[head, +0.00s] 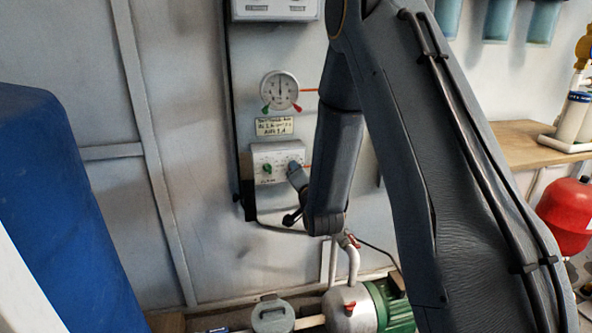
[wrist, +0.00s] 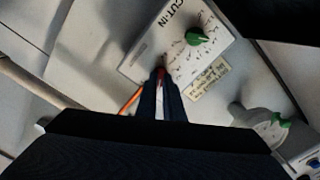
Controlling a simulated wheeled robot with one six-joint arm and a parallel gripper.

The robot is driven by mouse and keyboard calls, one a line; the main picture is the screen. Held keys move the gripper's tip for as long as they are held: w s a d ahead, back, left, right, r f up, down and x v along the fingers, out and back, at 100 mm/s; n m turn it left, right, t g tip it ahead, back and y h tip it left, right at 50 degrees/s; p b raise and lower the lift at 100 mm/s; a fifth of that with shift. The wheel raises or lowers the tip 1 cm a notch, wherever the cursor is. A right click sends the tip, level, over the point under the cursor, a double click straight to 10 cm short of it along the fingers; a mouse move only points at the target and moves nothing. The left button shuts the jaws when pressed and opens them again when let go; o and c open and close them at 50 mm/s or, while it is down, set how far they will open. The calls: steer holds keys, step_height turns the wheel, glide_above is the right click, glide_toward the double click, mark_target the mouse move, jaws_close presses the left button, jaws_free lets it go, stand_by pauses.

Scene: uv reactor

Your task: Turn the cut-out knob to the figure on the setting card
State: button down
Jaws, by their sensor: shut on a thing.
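The grey-white control box (head: 262,152) is on the wall below the gauge, with a green knob (head: 267,169) on its left. In the wrist view the box (wrist: 150,50) reads CUT-IN beside the green knob (wrist: 197,36). My gripper (head: 297,170) is at the right side of the box.
A round gauge (head: 280,91) with green and red markers is above the card. A pump with a green motor (head: 392,307) stands below. A blue covered object (head: 45,190) is at the left. A wooden shelf (head: 525,143) and a red vessel (head: 570,212) are at the right.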

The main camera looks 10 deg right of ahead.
stand_by(0.3)
steer(key=c, duration=1.9)
jaws_free()
steer(key=shift+o, duration=0.2)
steer(key=s, duration=0.8)
steer(key=shift+p, duration=0.4)
steer(key=shift+w, duration=0.1)
